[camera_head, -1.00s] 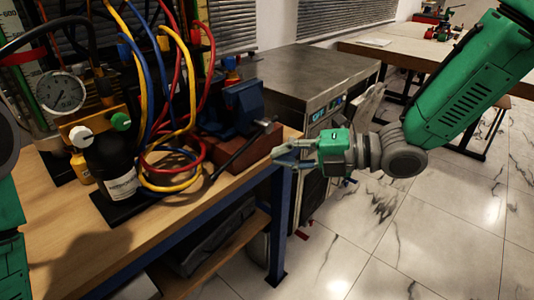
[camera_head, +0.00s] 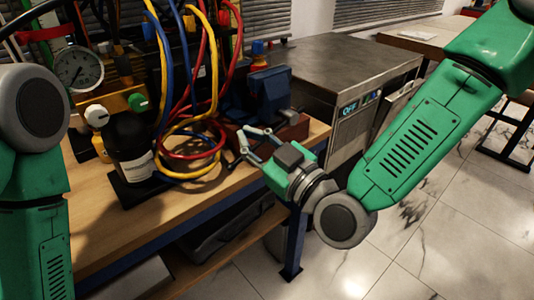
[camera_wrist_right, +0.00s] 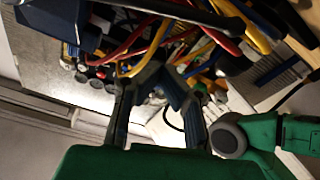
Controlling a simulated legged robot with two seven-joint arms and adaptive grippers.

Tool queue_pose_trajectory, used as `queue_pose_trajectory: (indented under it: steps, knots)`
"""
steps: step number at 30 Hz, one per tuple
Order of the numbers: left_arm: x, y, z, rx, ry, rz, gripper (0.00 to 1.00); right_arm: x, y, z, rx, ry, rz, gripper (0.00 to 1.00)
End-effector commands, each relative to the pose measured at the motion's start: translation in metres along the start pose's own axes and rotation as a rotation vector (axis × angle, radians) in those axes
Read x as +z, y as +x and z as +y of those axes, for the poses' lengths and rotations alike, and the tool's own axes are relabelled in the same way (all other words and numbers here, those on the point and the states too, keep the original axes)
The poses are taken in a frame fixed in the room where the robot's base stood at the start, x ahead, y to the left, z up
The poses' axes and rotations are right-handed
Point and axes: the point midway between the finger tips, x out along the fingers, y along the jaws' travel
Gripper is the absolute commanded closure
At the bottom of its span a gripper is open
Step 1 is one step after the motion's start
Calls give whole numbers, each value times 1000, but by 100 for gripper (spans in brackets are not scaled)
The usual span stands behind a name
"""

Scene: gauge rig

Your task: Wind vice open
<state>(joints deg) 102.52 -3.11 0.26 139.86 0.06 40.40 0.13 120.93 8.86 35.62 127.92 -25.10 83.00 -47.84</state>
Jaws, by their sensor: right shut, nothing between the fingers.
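The blue vice (camera_head: 270,90) stands on a reddish-brown block (camera_head: 292,130) near the right end of the bench. Its blue body also shows at the upper left in the right wrist view (camera_wrist_right: 62,28). A dark bar, which looks like the vice handle (camera_wrist_right: 195,14), crosses the top of that view; in the head view it is largely hidden behind my gripper. My right gripper (camera_head: 246,141) is shut and empty, in front of the vice close to the handle. I cannot tell whether it touches the handle. My left arm shows at the left edge, but its gripper is out of view.
Red, yellow and blue hoses (camera_head: 190,150) loop just left of my right gripper. A black cylinder (camera_head: 130,145) and a round gauge (camera_head: 78,68) stand further left. A metal cabinet (camera_head: 345,65) stands behind right. The wooden bench top (camera_head: 185,205) is clear along its front edge.

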Motion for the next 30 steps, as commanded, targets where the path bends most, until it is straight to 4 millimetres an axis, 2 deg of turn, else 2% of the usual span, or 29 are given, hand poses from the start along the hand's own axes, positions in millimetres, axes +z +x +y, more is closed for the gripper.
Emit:
queue_pose_trajectory:
  steps: [3,6,10,30]
  knots:
    - [0,4,0,0,0,0,52,1,24,0,2,-1,2,100]
    - [0,10,0,0,0,0,52,22,14,0,0,1,-5,100]
    - [1,14,0,0,1,0,52,33,10,-1,-1,0,-2,100]
    - [1,17,0,0,0,0,52,42,7,-1,-6,-32,0,100]
